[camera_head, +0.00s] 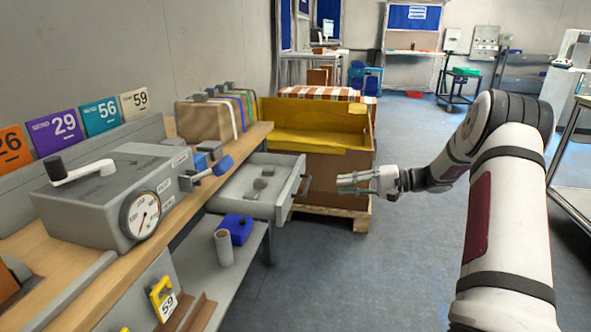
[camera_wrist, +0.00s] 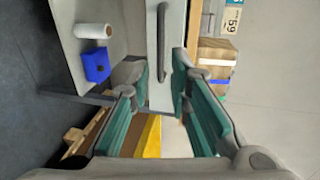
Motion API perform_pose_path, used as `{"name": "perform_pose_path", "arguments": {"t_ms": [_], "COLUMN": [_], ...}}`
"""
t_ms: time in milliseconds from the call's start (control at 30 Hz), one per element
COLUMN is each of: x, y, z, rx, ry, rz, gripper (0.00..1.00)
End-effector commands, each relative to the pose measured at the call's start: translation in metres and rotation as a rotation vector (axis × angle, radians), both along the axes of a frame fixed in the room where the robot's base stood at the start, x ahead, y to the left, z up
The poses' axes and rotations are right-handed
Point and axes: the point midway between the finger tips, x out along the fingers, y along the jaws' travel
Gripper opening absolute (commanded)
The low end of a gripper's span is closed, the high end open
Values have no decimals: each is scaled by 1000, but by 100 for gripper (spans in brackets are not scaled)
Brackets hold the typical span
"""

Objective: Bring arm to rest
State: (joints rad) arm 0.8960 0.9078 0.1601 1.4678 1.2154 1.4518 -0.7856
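My arm reaches forward from the lower right in the head view. My gripper (camera_head: 343,184) is over the floor side of the workbench, just right of the open drawer (camera_head: 281,211) and in front of the yellow-lined crate. In the wrist view my gripper (camera_wrist: 166,78) shows two green-padded fingers spread apart with nothing held between them. The drawer handle (camera_wrist: 163,42) lies beyond the fingertips. I cannot tell the exact gap to it. Small grey items (camera_head: 262,183) lie in the drawer.
The wooden workbench (camera_head: 100,296) holds a grey gauge box (camera_head: 90,208) and a brown parcel (camera_head: 204,121). A blue item (camera_head: 236,228) and a pale roll (camera_head: 223,247) are on the lower shelf. The crate (camera_head: 352,160) stands behind the gripper. Open floor (camera_head: 385,270) lies right of the bench.

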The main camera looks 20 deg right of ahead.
Motion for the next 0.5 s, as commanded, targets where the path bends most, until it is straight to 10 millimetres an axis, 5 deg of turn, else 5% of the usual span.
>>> {"name": "perform_pose_path", "arguments": {"t_ms": [167, 267, 500], "x": [0, -4, -44], "y": [4, 23, 117], "z": [3, 15, 68], "rx": [-6, -32, -189], "ry": [4, 25, 157], "rz": [9, 51, 246], "gripper": [18, 18, 18]}}
